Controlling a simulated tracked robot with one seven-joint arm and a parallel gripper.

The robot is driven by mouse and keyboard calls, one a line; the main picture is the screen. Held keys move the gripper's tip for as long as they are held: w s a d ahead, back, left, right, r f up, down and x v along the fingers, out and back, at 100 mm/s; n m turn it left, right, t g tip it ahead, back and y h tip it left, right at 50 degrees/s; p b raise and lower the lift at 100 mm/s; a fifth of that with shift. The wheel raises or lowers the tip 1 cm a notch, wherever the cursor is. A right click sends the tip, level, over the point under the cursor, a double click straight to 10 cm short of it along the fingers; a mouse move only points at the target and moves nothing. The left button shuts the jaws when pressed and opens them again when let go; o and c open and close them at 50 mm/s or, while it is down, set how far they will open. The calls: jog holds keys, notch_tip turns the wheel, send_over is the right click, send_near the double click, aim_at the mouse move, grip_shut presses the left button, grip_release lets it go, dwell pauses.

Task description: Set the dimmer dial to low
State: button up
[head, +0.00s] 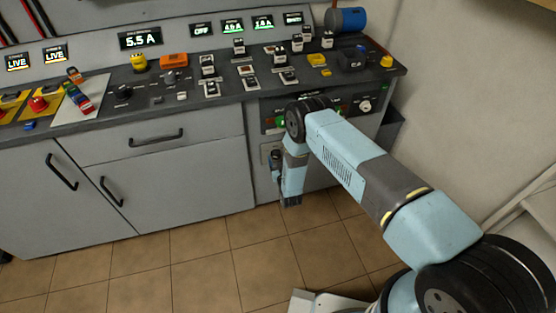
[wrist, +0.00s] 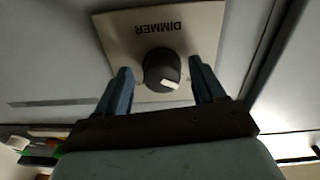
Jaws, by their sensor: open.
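The dimmer dial (wrist: 160,68) is a round black knob with a white pointer mark, on a pale plate (wrist: 125,32) lettered DIMMER. In the wrist view the lettering is upside down and the mark sits at the knob's lower right. My gripper (wrist: 159,72) is open, with one finger on each side of the knob and a visible gap on both sides in the picture. Whether the fingertips reach its depth I cannot tell. In the head view my arm hangs in front of the cabinet and hides the knob.
A grey counter (head: 215,95) above carries several switches, knobs and loose objects, including an orange box (head: 173,61) and a blue cylinder (head: 345,20). Cabinet doors with black handles (head: 62,172) stand left of my arm. The tiled floor (head: 205,265) in front is clear.

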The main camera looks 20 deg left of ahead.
jog(key=v, duration=1.3)
jog(key=shift+s+d, duration=0.2)
jog(key=shift+s, duration=0.1)
jog(key=shift+f, duration=0.15)
